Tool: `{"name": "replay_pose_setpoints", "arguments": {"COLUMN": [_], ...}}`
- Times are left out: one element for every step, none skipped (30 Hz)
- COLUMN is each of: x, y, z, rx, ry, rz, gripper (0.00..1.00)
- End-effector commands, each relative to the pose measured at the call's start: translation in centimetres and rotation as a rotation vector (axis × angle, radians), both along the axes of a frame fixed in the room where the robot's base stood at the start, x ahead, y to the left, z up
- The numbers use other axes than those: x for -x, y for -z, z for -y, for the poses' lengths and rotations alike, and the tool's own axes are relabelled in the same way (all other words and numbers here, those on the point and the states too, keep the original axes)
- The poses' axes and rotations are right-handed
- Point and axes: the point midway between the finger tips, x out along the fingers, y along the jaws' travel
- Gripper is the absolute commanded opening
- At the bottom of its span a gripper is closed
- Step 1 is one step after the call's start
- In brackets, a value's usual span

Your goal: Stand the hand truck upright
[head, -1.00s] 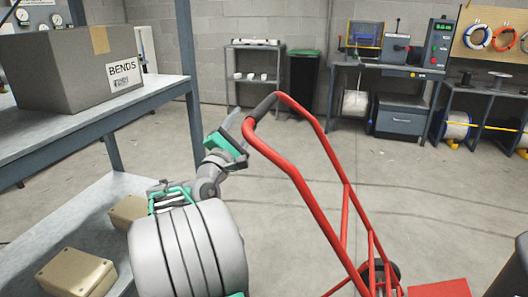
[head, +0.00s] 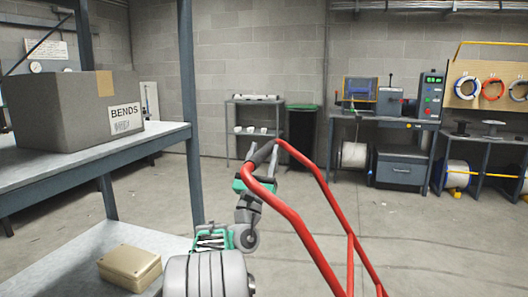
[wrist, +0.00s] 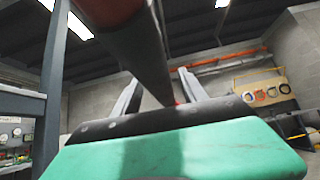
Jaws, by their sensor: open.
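The red hand truck (head: 301,226) leans at a slant, its tube frame running from the handle at upper left down to the lower right. Its wheels and toe plate are outside the head view. My gripper (head: 253,174) is at this grip, partly hidden behind the handle. In the wrist view, the open fingers of my gripper (wrist: 158,88) show on either side of the dark grip (wrist: 143,55), which passes between them. I cannot tell whether they touch it.
A shelf rack (head: 165,133) with a BENDS box (head: 75,108) stands at the left; a tan box (head: 130,267) lies on its lower shelf (head: 75,275). A black bin (head: 301,137) and a workbench (head: 385,125) stand along the back wall. Clear floor lies beyond the handle.

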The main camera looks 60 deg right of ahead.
Motion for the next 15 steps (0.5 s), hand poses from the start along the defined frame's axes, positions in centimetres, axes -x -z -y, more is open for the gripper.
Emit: {"name": "replay_pose_setpoints", "arguments": {"x": [0.00,0.00,-0.01,-0.01,-0.01,-0.01,-0.01,-0.01,-0.01,-0.01,-0.01,-0.01,-0.02,-0.02,-0.02], "y": [0.08,0.08,0.08,0.08,0.08,0.08,0.08,0.08,0.09,0.09,0.09,0.09,0.09,0.09,0.10], "z": [-0.01,-0.01,-0.02,-0.02,-0.03,-0.03,-0.03,-0.03,-0.04,-0.04,-0.04,-0.04,-0.04,-0.04,-0.05], "rx": [0.000,0.000,-0.001,0.000,-0.001,-0.001,-0.001,-0.001,-0.001,-0.001,-0.001,-0.001,-0.001,-0.001,-0.001], "ry": [0.000,0.000,0.000,0.000,0.000,0.000,0.000,0.000,-0.001,-0.001,-0.001,-0.001,-0.001,-0.001,-0.001], "rz": [0.000,0.000,0.000,0.000,0.000,0.000,0.000,0.000,0.001,0.001,0.001,0.001,0.001,0.001,0.001], "gripper": [0.50,0.50,0.50,0.49,0.46,0.43,0.40,0.38,0.35,0.32,0.30,0.27,0.24,0.22,0.18]}}
